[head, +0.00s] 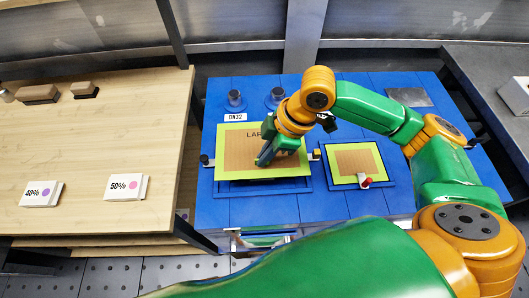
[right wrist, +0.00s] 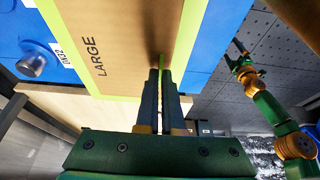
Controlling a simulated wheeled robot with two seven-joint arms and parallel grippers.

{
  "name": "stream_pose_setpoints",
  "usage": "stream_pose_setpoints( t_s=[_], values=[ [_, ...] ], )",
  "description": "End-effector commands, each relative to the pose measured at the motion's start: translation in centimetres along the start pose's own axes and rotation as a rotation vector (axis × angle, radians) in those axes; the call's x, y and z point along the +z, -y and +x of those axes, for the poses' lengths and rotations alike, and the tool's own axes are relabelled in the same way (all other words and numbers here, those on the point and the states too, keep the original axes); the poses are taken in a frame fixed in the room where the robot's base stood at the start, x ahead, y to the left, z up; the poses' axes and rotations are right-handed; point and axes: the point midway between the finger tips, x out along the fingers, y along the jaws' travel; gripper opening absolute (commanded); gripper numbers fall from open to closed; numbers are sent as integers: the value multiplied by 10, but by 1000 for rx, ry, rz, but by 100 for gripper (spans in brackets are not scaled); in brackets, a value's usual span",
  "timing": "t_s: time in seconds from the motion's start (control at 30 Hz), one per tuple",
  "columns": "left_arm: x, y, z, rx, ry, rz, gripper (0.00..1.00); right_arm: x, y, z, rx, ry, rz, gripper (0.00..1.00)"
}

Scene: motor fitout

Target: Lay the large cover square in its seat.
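The large cover (head: 233,150) is a brown panel with a yellow-green border and the word LARGE, partly hidden by my right gripper. It lies over the blue fixture (head: 330,207); a recessed blue strip shows along its near edge, with a dark line under that edge. I cannot tell how high it sits. In the right wrist view the cover (right wrist: 125,45) fills the upper middle. My right gripper (head: 263,160) is closed about a thin green upright rib on the cover, between its fingers (right wrist: 161,72). My left gripper (right wrist: 235,52) is small in the right wrist view, away from the cover, its fingers apart.
A smaller cover (head: 352,160) with a similar border lies at right, a red-tipped latch (head: 366,182) at its near edge. A dark latch (head: 206,161) stands left of the large cover. Two round posts (head: 235,99) stand behind. A wooden table (head: 95,130) is at left.

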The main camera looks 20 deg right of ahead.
Motion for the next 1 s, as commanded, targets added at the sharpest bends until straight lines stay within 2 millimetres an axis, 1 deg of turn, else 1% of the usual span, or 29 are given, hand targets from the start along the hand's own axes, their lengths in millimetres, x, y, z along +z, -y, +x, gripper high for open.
stream_pose_setpoints(
  t_s=[0.17,0.73,1.0],
  values=[
    [0,0,1,0,0,0,100,1,0,2,0,0,0,0],
    [1,0,11,-1,1,-1,100,12,0,32,-1,1,1,0],
    [1,0,10,-1,1,-1,100,12,0,32,0,0,0,0]
  ],
)
